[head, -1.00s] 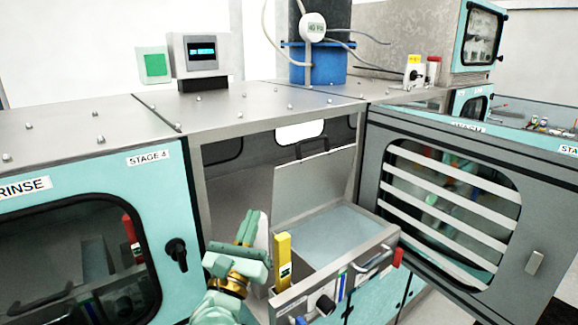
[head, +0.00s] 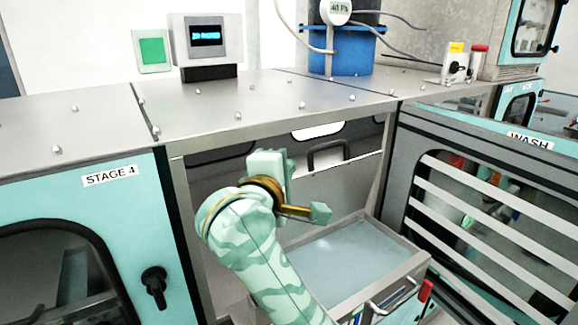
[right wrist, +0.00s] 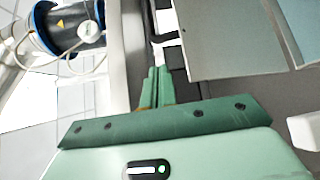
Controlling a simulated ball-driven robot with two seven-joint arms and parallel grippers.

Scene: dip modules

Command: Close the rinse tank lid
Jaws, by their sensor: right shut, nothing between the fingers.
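The rinse tank (head: 408,268) is an open grey box with pale liquid, pulled out of the cabinet bay. Its lid (head: 345,192) is a grey panel standing raised at the back of the tank, with a dark handle (head: 328,152) at its top. In the right wrist view a grey panel that looks like the lid (right wrist: 225,38) lies right of the fingers. My right gripper (head: 268,165) is shut and empty in front of the bay, left of the lid. Its closed fingers (right wrist: 154,88) show in the right wrist view. My left gripper is not in view.
The slatted door marked WASH (head: 480,220) stands at the right. The STAGE 4 door (head: 90,215) is at the left. The metal cabinet top (head: 270,105) and its front edge lie above the bay. A blue drum (head: 345,55) stands on top.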

